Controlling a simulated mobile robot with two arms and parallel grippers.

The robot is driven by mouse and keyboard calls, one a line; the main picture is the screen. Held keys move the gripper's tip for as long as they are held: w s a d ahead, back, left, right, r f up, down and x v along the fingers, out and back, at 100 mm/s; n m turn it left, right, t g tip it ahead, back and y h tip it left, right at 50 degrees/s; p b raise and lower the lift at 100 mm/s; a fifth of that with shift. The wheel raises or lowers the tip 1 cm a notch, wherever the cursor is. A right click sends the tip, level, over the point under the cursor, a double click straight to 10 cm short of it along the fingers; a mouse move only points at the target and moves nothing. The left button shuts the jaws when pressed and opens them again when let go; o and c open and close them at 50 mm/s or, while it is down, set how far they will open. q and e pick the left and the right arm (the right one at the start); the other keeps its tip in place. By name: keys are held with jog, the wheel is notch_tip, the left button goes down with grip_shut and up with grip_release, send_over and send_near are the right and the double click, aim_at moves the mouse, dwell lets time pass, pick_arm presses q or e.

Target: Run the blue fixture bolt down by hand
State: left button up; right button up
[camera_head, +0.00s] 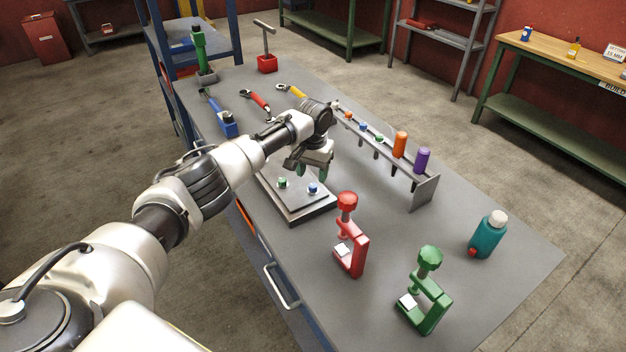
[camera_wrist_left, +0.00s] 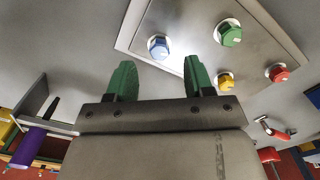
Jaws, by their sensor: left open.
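The blue fixture bolt (camera_head: 313,188) stands on a flat metal fixture plate (camera_head: 296,214) near the bench's front edge. It also shows in the left wrist view (camera_wrist_left: 158,47), just beyond the gap between my fingertips. A green bolt (camera_wrist_left: 229,33), a yellow bolt (camera_wrist_left: 224,81) and a red bolt (camera_wrist_left: 277,72) sit on the same plate. My left gripper (camera_head: 312,172) is open and empty, with green fingers, above the plate close to the blue bolt. The fingers appear apart from the bolt. The arm hides the plate's far part in the head view. My right gripper is out of view.
A red clamp (camera_head: 350,246) and a green clamp (camera_head: 425,298) stand right of the plate. A grey rack (camera_head: 424,192) with orange and purple handles stands behind. A teal bottle (camera_head: 487,236) is at the right. Wrenches (camera_head: 256,101) lie on the far left part of the bench.

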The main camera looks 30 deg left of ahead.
aim_at(313, 185)
pick_arm(q)
jog(key=f, duration=0.3)
jog(key=shift+w+f, duration=0.1)
jog(key=shift+w, duration=0.15)
jog(key=shift+s+f, duration=0.1)
jog(key=shift+f, duration=0.5)
jog(key=shift+c, duration=0.4)
jog(key=c, duration=0.8)
jog(key=shift+c, duration=0.2)
